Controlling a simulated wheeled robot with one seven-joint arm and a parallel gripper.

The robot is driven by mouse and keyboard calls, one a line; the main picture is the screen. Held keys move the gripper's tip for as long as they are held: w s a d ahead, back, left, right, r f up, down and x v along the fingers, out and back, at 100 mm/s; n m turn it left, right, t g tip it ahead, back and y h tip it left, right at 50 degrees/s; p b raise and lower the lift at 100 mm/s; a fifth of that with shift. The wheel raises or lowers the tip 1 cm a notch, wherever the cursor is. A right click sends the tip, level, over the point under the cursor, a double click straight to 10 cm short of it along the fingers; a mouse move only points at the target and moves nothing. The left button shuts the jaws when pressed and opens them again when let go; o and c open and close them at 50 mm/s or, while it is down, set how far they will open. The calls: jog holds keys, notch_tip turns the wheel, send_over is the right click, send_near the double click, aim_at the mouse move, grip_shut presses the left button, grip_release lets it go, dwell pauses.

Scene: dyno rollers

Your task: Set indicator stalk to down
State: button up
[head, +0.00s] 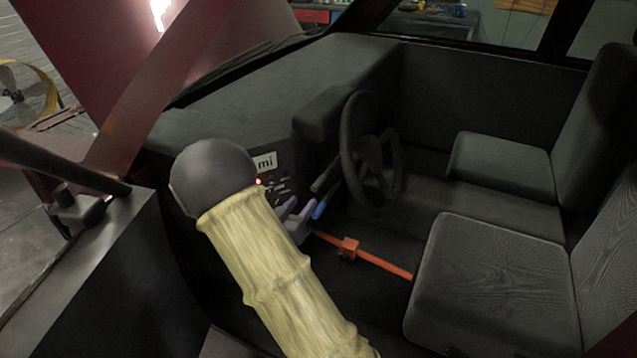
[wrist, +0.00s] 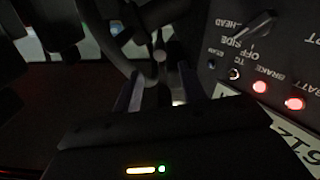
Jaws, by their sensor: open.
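The dark indicator stalk (head: 325,178) appears to stick out beside the steering wheel (head: 370,150), on the dashboard side. Its exact angle is hard to read. My gripper (head: 303,211) is open, just below the stalk and in front of the dash switches. In the wrist view my gripper (wrist: 158,82) shows its two fingers apart. A dark rod with a rounded end and small knobs show near the gap between them. I cannot tell which of these is the stalk, or whether anything touches the fingers.
A switch panel (wrist: 250,60) with lit red buttons and a rotary knob lies close on the right in the wrist view. An orange bar (head: 372,256) crosses the footwell. Two dark seats (head: 490,290) stand at the right. The door frame stands at the left.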

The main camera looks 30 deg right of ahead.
aim_at(321, 179)
jog(key=x, duration=1)
jog(key=shift+w+d, duration=0.15)
jog(key=shift+d, duration=0.05)
grip_shut()
